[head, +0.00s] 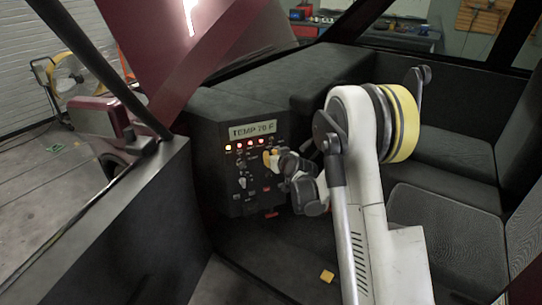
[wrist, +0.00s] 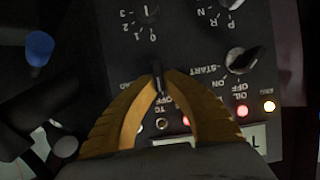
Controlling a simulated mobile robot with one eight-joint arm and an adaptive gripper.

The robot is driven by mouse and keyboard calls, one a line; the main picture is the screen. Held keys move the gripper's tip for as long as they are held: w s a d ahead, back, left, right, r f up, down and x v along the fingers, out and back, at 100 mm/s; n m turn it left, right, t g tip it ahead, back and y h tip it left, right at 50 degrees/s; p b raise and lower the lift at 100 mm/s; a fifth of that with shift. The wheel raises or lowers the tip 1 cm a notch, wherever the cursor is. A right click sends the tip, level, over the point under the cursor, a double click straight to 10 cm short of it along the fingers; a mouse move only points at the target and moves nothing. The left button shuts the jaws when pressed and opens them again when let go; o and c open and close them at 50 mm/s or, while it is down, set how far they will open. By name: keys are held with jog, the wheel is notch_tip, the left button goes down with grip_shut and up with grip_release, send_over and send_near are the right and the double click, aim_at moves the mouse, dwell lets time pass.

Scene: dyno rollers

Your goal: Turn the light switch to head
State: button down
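The dark control panel (head: 222,150) stands left of my arm in the head view. In the wrist view it appears upside down. My gripper (wrist: 159,82) has its yellow fingertips drawn together at the panel, one on each side of a small dark switch handle (wrist: 157,71). The fingertips appear to touch the handle. The label around this switch is mostly covered by the fingers, with only a few letters showing at its left, so I cannot read its setting. In the head view my gripper (head: 270,158) is at the panel's right half and hides part of it.
A START knob (wrist: 241,60) and a numbered knob (wrist: 147,12) sit near the fingers. Lit indicators (wrist: 242,111) lie beside them. A TEMP 70 F display (head: 252,130) tops the panel. Dark seats (head: 445,150) are at right. A yellow block (head: 327,276) lies on the floor.

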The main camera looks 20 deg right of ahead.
dwell(0.4)
jog(key=m+y, duration=0.1)
jog(key=m+y+b, duration=0.1)
jog(key=m, duration=0.1)
jog(key=shift+d+f, duration=0.1)
jog(key=shift+d, duration=0.25)
jog(key=m+y, duration=0.2)
jog(key=m, duration=0.1)
jog(key=shift+d+f+t, duration=0.1)
jog(key=shift+d+t, duration=0.1)
jog(key=shift+t, duration=0.1)
jog(key=m, duration=0.1)
jog(key=m+y, duration=0.1)
jog(key=shift+d+f+m+t+y, duration=0.2)
jog(key=shift+m+t+y, duration=0.1)
jog(key=shift+m+t, duration=0.1)
jog(key=shift+f+m+t+y, duration=0.2)
jog(key=shift+m+t+y, duration=0.25)
jog(key=shift+m, duration=0.95)
jog(key=c, duration=1.5)
grip_release()
jog(key=shift+a, duration=0.1)
